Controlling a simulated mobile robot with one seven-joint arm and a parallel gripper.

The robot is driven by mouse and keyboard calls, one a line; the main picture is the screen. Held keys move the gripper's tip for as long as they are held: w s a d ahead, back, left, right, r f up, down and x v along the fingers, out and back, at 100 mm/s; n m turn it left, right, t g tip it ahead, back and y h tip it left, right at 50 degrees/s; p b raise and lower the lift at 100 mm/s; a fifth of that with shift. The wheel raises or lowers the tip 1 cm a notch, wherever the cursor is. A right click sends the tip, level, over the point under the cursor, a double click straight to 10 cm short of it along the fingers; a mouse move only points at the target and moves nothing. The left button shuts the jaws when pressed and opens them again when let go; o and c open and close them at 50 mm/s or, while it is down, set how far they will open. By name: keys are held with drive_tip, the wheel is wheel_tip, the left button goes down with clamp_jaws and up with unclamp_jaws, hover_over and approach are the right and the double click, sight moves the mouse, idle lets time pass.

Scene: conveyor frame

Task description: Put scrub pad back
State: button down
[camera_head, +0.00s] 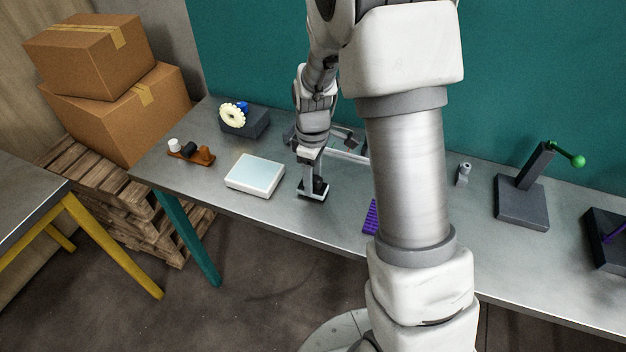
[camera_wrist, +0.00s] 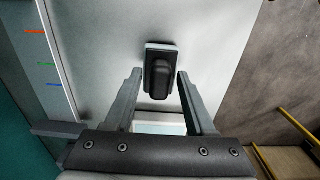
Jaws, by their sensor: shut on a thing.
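The scrub pad appears to be the black-handled block with a pale base (camera_head: 314,190), at the table's front middle. In the wrist view the black handle (camera_wrist: 160,76) is between the finger tips, with its pale edge at the far end. My gripper (camera_head: 312,178) points down over it and is shut on it; in the wrist view the fingers (camera_wrist: 160,72) stand on either side. The pad is at or just above the grey table (camera_head: 225,195); I cannot tell which. Its underside is hidden.
A white box with a pale blue top (camera_head: 255,175) is left of the gripper. A purple rack (camera_head: 370,217) is to the right, partly behind my arm. A brown stand (camera_head: 191,153), a dark block with a cream ring (camera_head: 246,121) and a green-knobbed lever (camera_head: 523,200) also stand on the table.

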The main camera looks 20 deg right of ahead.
drive_tip(key=shift+f, duration=0.3)
drive_tip(key=shift+f, duration=0.1)
drive_tip(key=shift+f, duration=0.15)
drive_tip(key=shift+c, duration=1.2)
unclamp_jaws()
drive_tip(key=shift+r, duration=0.2)
